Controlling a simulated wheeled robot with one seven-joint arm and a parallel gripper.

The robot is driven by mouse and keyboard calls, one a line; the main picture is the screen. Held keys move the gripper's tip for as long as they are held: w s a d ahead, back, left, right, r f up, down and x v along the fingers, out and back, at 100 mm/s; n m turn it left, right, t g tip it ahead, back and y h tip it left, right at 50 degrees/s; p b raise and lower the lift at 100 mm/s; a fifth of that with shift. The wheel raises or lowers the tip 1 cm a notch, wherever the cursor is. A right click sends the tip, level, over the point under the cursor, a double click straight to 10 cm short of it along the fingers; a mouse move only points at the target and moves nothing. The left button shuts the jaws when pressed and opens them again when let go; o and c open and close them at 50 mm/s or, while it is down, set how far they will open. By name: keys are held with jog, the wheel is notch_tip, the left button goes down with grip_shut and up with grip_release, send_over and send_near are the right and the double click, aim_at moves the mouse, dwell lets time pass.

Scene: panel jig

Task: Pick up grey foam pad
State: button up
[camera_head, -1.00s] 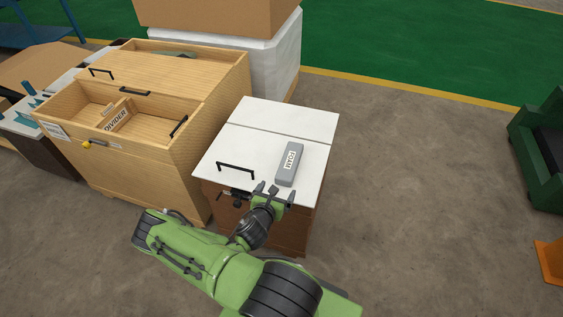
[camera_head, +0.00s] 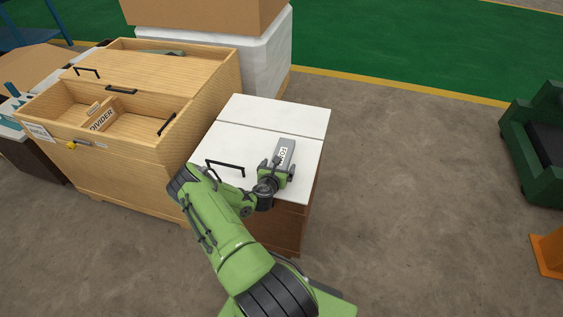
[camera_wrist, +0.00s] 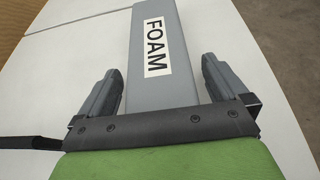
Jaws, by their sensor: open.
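The grey foam pad (camera_head: 286,150) is a long block with a white FOAM label, lying on the white top of a brown cabinet (camera_head: 245,145). In the wrist view the pad (camera_wrist: 148,85) runs from the top edge down between my fingers. My gripper (camera_head: 278,165) is over its near end. In the wrist view my gripper (camera_wrist: 163,82) is open, with one grey finger on each side of the pad. A gap shows between each finger and the pad. The near end of the pad is hidden behind my gripper's palm.
A black handle (camera_head: 225,166) stands on the white top to the left of the pad. A wooden box (camera_head: 150,135) with a divider (camera_head: 103,118) stands at the left. A wrapped white stack is behind. Open floor lies to the right.

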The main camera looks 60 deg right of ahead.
jog(key=c, duration=1.1)
jog(key=shift+o, duration=0.2)
jog(key=shift+r, duration=0.15)
